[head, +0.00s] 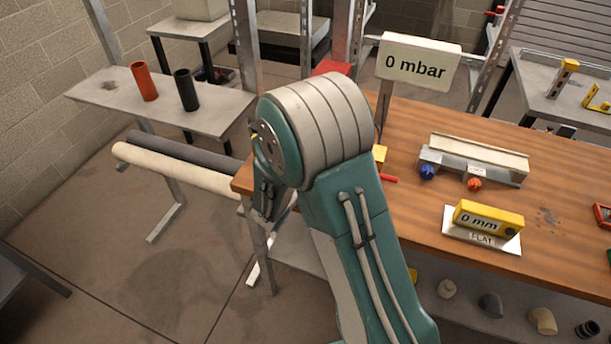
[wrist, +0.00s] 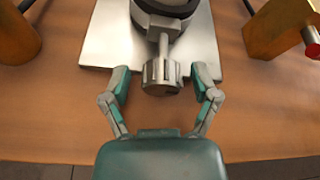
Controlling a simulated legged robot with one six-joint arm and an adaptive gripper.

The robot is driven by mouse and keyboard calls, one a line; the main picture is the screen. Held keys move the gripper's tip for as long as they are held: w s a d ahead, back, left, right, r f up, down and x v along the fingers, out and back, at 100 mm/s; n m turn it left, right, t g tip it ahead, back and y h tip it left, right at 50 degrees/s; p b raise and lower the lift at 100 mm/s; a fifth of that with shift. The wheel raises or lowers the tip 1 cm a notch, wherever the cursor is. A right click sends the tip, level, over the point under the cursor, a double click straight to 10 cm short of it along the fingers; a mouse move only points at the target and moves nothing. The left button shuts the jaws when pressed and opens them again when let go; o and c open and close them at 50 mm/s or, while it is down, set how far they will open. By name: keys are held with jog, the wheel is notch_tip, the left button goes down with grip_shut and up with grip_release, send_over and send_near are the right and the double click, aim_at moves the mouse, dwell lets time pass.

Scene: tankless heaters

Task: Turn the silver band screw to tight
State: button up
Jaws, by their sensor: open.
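The silver band screw (wrist: 161,75) shows in the wrist view. It has a ribbed round head on a short shaft, which runs back to a metal band around a dark round part (wrist: 163,8). This stands over a pale metal plate (wrist: 100,40) on the wooden bench. My gripper (wrist: 161,84) is open, with one finger on each side of the screw head. A gap shows between each finger and the head, so I see no contact. In the head view my arm hides the screw, and I cannot make out the gripper there.
On the bench (head: 400,215) are a "0 mbar" sign (head: 417,65), a unit with blue and orange knobs (head: 474,160) and a yellow "0 mm" block (head: 488,218). Pipes lie beside the bench (head: 180,170).

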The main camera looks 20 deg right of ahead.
grip_shut()
jog(key=shift+m+t+y, duration=0.6)
jog(key=shift+m+y, duration=0.2)
jog(key=shift+m, duration=0.5)
grip_release()
